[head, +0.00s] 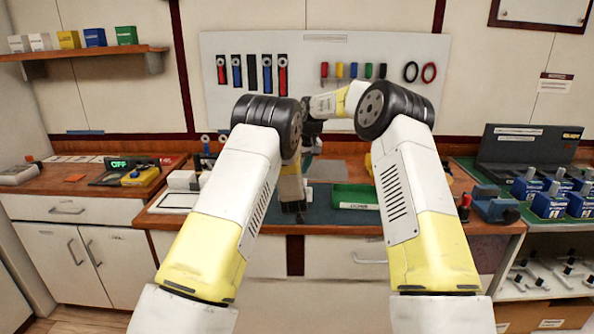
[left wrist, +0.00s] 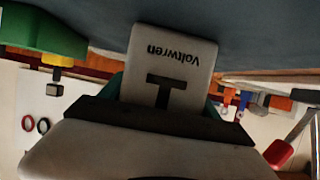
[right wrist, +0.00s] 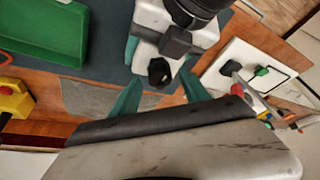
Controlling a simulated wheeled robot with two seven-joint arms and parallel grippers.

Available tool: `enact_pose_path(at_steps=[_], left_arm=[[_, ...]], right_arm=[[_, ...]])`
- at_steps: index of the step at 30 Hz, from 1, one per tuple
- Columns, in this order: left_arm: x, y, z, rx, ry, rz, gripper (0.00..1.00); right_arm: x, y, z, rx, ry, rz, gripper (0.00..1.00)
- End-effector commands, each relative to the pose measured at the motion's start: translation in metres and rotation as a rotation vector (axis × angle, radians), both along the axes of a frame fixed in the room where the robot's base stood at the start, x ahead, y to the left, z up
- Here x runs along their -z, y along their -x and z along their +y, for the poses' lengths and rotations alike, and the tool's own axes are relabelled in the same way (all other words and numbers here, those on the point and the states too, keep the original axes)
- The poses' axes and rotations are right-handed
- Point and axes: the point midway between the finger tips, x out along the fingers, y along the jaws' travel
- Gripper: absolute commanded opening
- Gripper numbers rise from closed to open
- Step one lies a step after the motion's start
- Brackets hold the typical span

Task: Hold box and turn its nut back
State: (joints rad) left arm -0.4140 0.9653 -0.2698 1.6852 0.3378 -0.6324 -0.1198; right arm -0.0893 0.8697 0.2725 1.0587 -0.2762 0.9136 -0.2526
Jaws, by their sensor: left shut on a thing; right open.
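A pale grey box (left wrist: 172,55) marked "Voltwren" shows in the left wrist view. My left gripper (left wrist: 165,90) is shut on it, with teal fingers at its sides. In the head view my left gripper (head: 292,205) points down over the blue-grey mat, and the box is mostly hidden. In the right wrist view a dark nut (right wrist: 160,72) sticks out near the left hand. My right gripper (right wrist: 160,88) is open, its teal fingertips on either side of the nut in the picture. I cannot tell whether they touch it. In the head view the right gripper is largely hidden behind the arms.
A green tray (head: 357,197) stands on the mat, right of the left gripper. A white-framed tray (head: 174,201) lies at the left of the bench. A blue vise (head: 490,204) and blue boxes (head: 548,205) are at the right. Tools hang on the back panel (head: 345,48).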

Motion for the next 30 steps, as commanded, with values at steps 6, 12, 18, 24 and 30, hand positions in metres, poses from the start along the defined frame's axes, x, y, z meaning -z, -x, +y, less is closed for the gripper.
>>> enact_pose_path(at_steps=[6, 12, 18, 24, 30], left_arm=[[-0.002, -0.001, -0.001, 0.001, 0.0, -0.003, 0.05], [-0.002, -0.001, -0.001, 0.001, 0.0, -0.003, 0.05], [-0.002, -0.001, -0.001, 0.001, 0.0, -0.003, 0.05], [-0.002, -0.001, -0.001, 0.001, 0.0, -0.003, 0.05], [-0.002, -0.001, -0.001, 0.001, 0.0, -0.003, 0.05]], right_arm=[[-0.013, 0.004, -0.003, 0.0, 0.0, -0.002, 0.54], [-0.051, 0.016, -0.012, 0.001, 0.0, -0.005, 0.54], [-0.087, 0.029, -0.02, 0.001, -0.001, -0.002, 0.54], [-0.107, 0.036, -0.025, 0.0, 0.001, -0.001, 0.54], [-0.111, 0.038, -0.026, 0.0, 0.001, 0.001, 0.54]])
